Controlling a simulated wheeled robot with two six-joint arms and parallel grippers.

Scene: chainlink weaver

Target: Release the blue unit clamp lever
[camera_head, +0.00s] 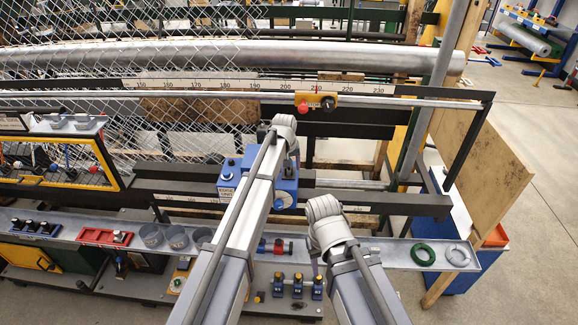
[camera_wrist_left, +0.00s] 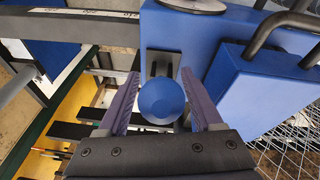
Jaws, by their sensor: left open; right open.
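The blue unit (camera_head: 228,186) sits on the dark rail in the middle of the head view, partly covered by my left arm. In the left wrist view the blue unit (camera_wrist_left: 215,35) fills the upper middle. Its clamp lever shows there as a round blue knob (camera_wrist_left: 162,100) in front of a dark slot. My left gripper (camera_wrist_left: 160,78) is open, with one finger on each side of the knob and visible gaps to it. In the head view my left gripper is hidden behind the arm. My right gripper (camera_head: 317,258) is open, mostly hidden below its wrist, over the tray area.
A yellow slider with a red knob (camera_head: 302,106) sits on the scale rail (camera_head: 200,86). Chain-link mesh (camera_head: 60,60) hangs at the left. The long tray (camera_head: 395,246) holds grey cups (camera_head: 151,235) and a green wire coil (camera_head: 422,254). A wooden panel (camera_head: 490,165) stands at right.

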